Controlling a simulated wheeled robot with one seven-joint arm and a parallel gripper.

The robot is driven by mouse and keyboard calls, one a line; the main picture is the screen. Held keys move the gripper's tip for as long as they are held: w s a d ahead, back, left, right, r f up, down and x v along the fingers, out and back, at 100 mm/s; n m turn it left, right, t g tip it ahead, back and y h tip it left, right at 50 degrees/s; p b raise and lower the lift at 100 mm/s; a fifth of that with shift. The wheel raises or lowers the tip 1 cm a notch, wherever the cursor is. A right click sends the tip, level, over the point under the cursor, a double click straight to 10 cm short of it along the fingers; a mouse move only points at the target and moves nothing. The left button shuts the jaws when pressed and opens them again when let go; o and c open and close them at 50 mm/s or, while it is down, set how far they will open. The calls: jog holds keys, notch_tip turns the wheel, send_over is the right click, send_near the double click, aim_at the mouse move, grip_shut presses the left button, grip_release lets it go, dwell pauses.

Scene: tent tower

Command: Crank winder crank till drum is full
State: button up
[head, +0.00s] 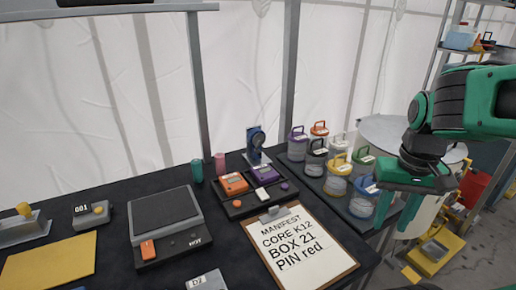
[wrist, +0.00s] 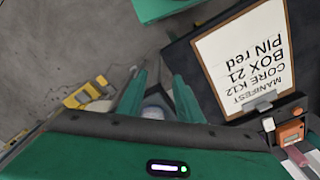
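I cannot clearly make out a winder, its crank or a drum being filled. A blue upright device with a dark round part (head: 256,142) stands at the back of the black table; I cannot tell if it is the winder. My gripper (head: 391,228) hangs fingers-down beyond the table's right edge, near the jars. In the wrist view its fingers (wrist: 159,76) are apart, with no object clearly held. A pale bluish shape (wrist: 155,108) shows between the finger bases, partly hidden by my gripper.
Several lidded jars (head: 337,177) stand on a tray near my gripper. A manifest clipboard (head: 300,248) lies on the table, beside an orange device (head: 233,184) and a scale (head: 166,212). A yellow frame (head: 437,252) sits on the floor at right. Shelves (head: 470,50) stand behind.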

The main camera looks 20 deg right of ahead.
jog(key=w+a+r+n, duration=0.1)
jog(key=w+r+n, duration=0.15)
jog(key=w, duration=0.85)
jog(key=n+t, duration=0.4)
jog(key=n, duration=0.2)
send_near(259, 151)
jog(key=x, duration=0.8)
jog(key=shift+w+a, duration=0.1)
jog(key=shift+w, duration=0.15)
grip_shut()
